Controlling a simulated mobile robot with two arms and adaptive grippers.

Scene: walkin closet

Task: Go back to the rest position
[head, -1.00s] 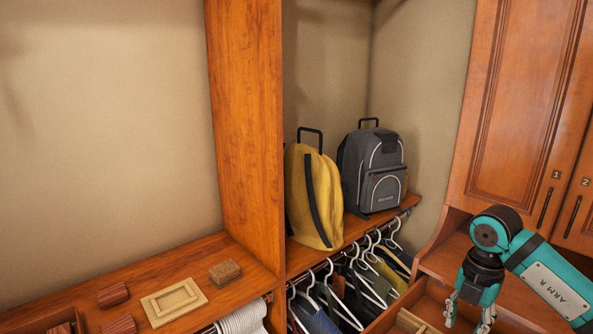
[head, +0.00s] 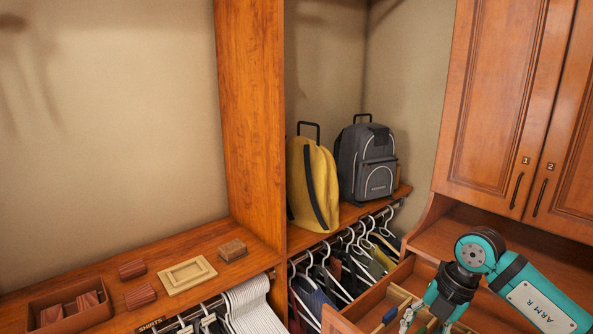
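My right gripper (head: 425,325) is at the bottom edge of the head view, pointing down over an open wooden drawer (head: 345,323). Its fingers look spread apart, with nothing seen between them, but the tips are cut off by the picture edge. My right arm comes in from the lower right. My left gripper and arm are not in view.
A yellow backpack (head: 312,185) and a grey backpack (head: 366,165) stand on a shelf above hanging clothes (head: 350,272). The left shelf holds a wooden box (head: 100,314), a tan tray (head: 187,275) and several small brown items. Closed cabinet doors (head: 500,110) are at right.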

